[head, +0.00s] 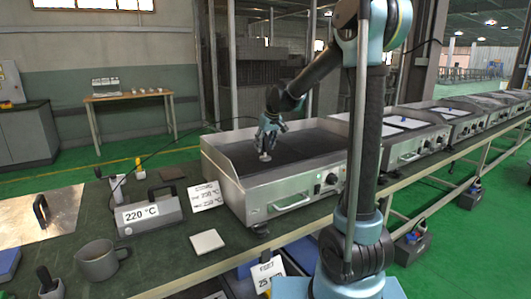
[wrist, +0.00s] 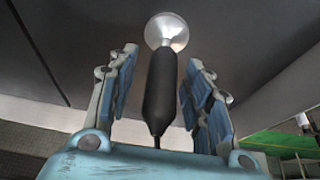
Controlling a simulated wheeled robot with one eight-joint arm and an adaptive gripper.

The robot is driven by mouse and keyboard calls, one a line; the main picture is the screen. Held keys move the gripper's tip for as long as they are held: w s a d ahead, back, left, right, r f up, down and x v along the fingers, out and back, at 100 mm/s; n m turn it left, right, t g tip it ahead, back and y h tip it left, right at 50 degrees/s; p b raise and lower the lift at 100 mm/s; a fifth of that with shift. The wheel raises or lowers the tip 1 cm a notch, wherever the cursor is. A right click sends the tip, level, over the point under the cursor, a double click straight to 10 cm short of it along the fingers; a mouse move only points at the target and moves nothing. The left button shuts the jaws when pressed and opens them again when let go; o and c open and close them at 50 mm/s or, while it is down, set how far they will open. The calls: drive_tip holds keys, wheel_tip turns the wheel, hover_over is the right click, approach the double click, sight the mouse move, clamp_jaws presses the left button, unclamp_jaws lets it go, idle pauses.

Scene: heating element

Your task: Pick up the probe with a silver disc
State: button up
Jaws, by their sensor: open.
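The probe has a black handle (wrist: 160,88) and a round silver disc (wrist: 167,30). In the wrist view the handle lies between the two blue-grey fingers of my gripper (wrist: 160,68), with gaps on both sides. The disc is beyond the fingertips, against the dark plate. In the head view my gripper (head: 267,140) is low over the griddle (head: 243,190), and the disc (head: 265,157) shows just below it, at the dark cooking plate. The fingers are open. They hide most of the handle in the head view.
A 220 °C device (head: 150,211), a white tile (head: 206,241) and a grey mug (head: 99,261) stand left of the griddle on the dark bench. More griddles (head: 413,140) line up to the right. A thin black cable runs from the left towards my gripper.

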drive_tip(key=shift+x, duration=1.4)
drive_tip(key=shift+s, duration=0.1)
clamp_jaws()
drive_tip(key=shift+r, duration=0.15)
